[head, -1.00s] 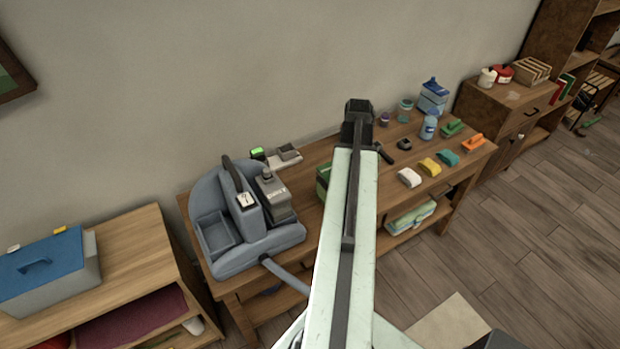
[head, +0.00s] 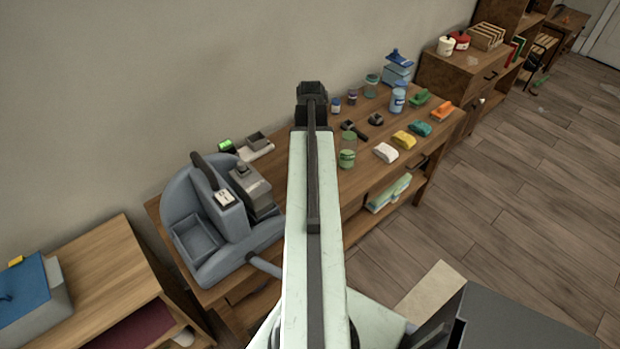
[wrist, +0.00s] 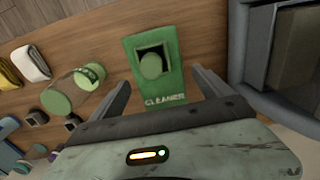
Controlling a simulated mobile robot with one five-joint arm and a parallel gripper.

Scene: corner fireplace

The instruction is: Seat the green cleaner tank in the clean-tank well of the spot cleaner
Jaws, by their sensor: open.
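The green cleaner tank (wrist: 175,83), a boxy green block lettered CLEANER with a dark square recess and round green cap on top, stands on the bench in the wrist view. My gripper (wrist: 160,78) is open, its fingers apart on either side of the tank's lettered end, not closed on it. In the head view my gripper (head: 312,92) is at the arm's far end, and the arm hides the tank. The grey-blue spot cleaner (head: 212,272) stands on the bench at left, with an empty open well (head: 200,238) on its left and a dark grey tank (head: 252,190) on its right.
A green-banded jar (head: 347,158) stands just right of my arm; in the wrist view it is close left of the tank. Sponges (head: 386,153), brushes (head: 420,97) and bottles (head: 398,97) fill the bench's right part. A grey edge borders the wrist view's right.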

